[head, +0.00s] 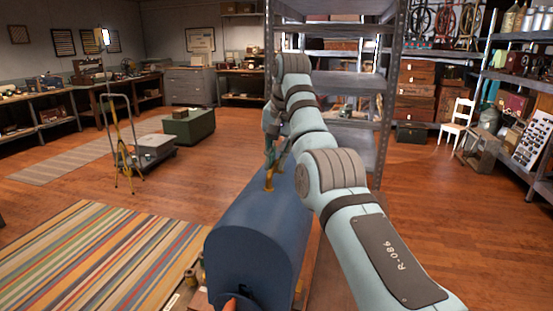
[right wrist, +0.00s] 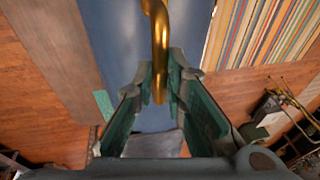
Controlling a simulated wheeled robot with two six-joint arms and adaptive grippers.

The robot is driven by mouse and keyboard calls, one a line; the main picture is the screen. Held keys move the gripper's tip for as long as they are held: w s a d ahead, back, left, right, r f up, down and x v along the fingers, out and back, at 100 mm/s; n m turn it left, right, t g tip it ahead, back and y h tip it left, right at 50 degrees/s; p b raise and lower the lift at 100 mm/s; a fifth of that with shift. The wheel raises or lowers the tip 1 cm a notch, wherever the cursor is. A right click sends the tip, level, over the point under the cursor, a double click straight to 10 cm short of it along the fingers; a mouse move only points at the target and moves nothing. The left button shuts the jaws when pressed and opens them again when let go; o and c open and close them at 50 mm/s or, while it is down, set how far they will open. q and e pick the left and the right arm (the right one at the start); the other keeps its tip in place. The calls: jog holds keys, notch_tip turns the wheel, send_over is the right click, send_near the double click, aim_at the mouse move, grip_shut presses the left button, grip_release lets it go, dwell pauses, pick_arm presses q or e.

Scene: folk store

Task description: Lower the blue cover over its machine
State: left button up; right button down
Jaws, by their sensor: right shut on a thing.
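The blue cover (head: 262,215) is a long, round-topped hood in the lower middle of the head view. A brass handle (head: 269,186) stands on its top. My right gripper (head: 271,160) is at this handle, partly hidden by its own arm. In the right wrist view the gripper (right wrist: 160,85) has its green fingers on either side of the brass handle (right wrist: 160,45), shut on it, with the blue cover (right wrist: 115,35) behind. The machine is mostly hidden; a wooden edge (head: 201,299) shows below the cover. I cannot tell the gap under the cover. My left gripper is out of view.
A metal shelf rack (head: 385,90) stands just beyond my right arm. A striped rug (head: 100,255) lies at left. A grey cart (head: 155,149) and green chest (head: 190,127) stand further back. A white chair (head: 457,122) is at right. Open wooden floor lies between.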

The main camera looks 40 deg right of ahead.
jog(key=shift+r, duration=0.15)
notch_tip(320, 180, down, 3)
jog(key=shift+r+b, duration=0.1)
jog(key=shift+b, duration=1.15)
jog(key=shift+a+r, duration=0.1)
jog(key=c, duration=1.6)
grip_release()
jog(key=shift+o, duration=0.3)
jog(key=shift+s, duration=0.1)
